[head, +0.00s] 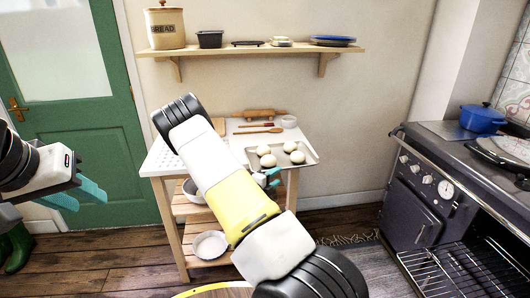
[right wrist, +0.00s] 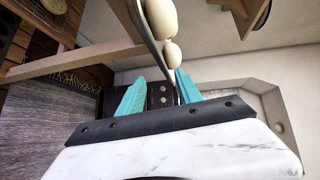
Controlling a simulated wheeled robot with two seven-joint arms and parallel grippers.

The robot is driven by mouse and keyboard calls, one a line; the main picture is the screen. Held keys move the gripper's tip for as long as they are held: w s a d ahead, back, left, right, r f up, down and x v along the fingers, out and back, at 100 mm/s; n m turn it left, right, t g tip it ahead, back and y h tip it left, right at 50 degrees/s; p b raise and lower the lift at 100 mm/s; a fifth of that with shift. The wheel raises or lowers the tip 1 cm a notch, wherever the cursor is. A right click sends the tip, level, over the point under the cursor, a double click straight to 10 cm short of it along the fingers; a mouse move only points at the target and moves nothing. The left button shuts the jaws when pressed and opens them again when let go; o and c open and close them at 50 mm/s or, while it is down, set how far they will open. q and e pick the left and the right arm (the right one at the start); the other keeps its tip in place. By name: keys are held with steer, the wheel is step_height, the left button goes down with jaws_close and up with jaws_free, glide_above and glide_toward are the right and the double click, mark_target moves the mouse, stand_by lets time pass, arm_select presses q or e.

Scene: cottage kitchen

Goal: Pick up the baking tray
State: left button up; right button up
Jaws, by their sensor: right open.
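The baking tray (head: 311,156) is a shallow metal tray with several pale dough rolls on it. It lies on the right end of the white-topped kitchen trolley in the head view. My right gripper (head: 271,178) is at the tray's front edge, partly hidden by my own arm. In the right wrist view the teal fingers (right wrist: 160,92) are apart, with the tray's thin edge (right wrist: 150,40) running between them. I cannot tell whether they touch it. My left gripper (head: 78,194) is at the far left, away from the trolley, its fingers apart and empty.
A wall shelf (head: 250,51) hangs above. The stove (head: 424,190) at right has its oven open with a rack (head: 465,272) out.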

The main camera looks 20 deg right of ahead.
mark_target(290, 168)
steer(key=shift+m+t+h, duration=0.3)
steer(key=shift+h, duration=0.4)
steer(key=x, duration=0.5)
steer(key=s+x, duration=0.1)
steer(key=x, duration=0.2)
steer(key=shift+w+d+f, duration=0.2)
steer(key=shift+d+f, duration=0.1)
steer(key=shift+d, duration=0.3)
jaws_close()
steer(key=shift+r, duration=0.15)
